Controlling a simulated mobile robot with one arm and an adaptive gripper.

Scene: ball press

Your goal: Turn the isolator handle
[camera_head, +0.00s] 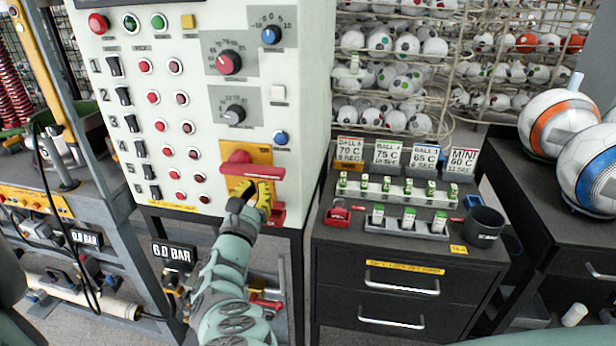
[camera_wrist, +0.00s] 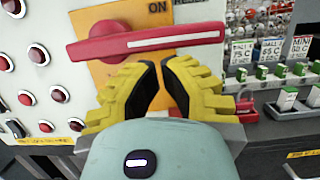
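The isolator handle (camera_head: 252,170) is a red bar on a round hub, mounted on a yellow plate (camera_head: 262,152) low on the white control panel. In the wrist view the handle (camera_wrist: 150,40) lies roughly level, hub at left, with a white stripe along the bar reaching right. "ON" is printed on the plate above it. My gripper (camera_head: 252,190) is just below the handle in the head view. In the wrist view its yellow fingers with black pads (camera_wrist: 161,66) stand a narrow gap apart, with the plate showing between them. Nothing is held; contact with the bar is unclear.
Lamps, switches and dials fill the panel (camera_head: 120,20). A red part (camera_head: 279,214) sits below the plate, close to my gripper. A dark cabinet (camera_head: 335,262) with vials and signs stands right of the panel. Balls (camera_head: 556,122) lie on a table at far right.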

